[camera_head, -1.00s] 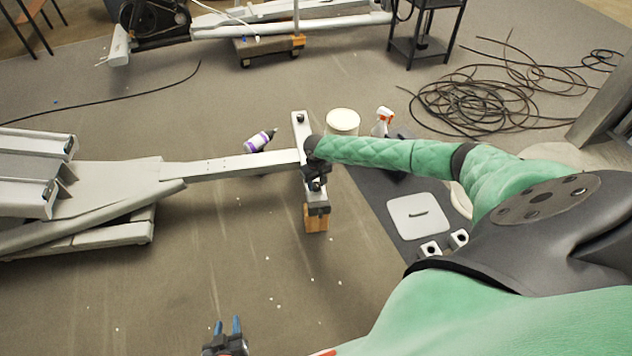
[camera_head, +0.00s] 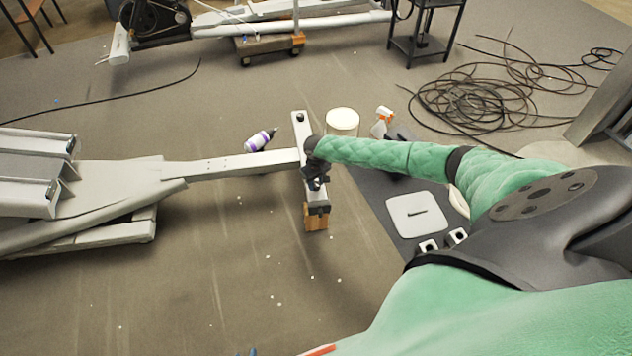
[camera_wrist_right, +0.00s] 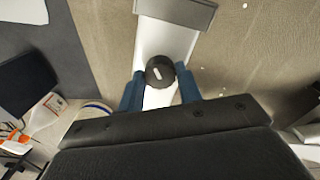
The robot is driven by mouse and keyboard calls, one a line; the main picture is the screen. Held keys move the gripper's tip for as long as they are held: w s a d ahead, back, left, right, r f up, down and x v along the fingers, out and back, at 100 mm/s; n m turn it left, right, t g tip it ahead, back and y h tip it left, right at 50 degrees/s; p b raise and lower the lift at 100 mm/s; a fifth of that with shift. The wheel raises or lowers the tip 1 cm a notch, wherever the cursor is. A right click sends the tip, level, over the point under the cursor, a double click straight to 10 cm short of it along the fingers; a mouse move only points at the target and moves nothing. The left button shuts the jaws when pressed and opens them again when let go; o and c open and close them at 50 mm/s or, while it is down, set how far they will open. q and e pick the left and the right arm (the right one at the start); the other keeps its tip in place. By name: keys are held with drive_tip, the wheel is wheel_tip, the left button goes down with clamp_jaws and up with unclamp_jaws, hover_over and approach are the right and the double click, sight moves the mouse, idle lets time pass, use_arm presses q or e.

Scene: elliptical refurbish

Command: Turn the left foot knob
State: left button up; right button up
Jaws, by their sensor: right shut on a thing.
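A pale beam (camera_head: 240,166) ends at a short crossbar (camera_head: 298,130) with a black knob (camera_head: 300,118) at its far end and a dark fitting (camera_head: 318,208) at its near end. My right gripper (camera_head: 316,183) reaches down over the near half of the crossbar and hides part of it. In the right wrist view, its blue fingers (camera_wrist_right: 160,92) are shut on a round black knob (camera_wrist_right: 159,72) with a pale mark on top. Only blue tips of my left gripper (camera_head: 248,352) show at the bottom edge, away from the crossbar.
A wooden block (camera_head: 316,219) stands under the near end of the crossbar. A purple-and-white bottle (camera_head: 259,141), a white tub (camera_head: 342,121) and a spray bottle (camera_head: 382,122) stand beyond. A grey mat (camera_head: 395,235) lies right. The floor in front is clear.

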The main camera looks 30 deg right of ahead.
drive_tip(key=shift+n+p, duration=0.35)
drive_tip(key=shift+n, duration=0.05)
drive_tip(key=shift+r+n+p, duration=0.15)
drive_tip(key=shift+n+p, duration=0.45)
drive_tip(key=shift+n, duration=0.1)
drive_tip(key=n+p, duration=0.1)
drive_tip(key=n, duration=0.2)
drive_tip(key=shift+n, duration=0.3)
drive_tip(key=n+p, duration=0.1)
drive_tip(key=n, duration=0.4)
drive_tip(key=shift+n, duration=0.3)
drive_tip(key=n, duration=0.5)
drive_tip(key=o, duration=1)
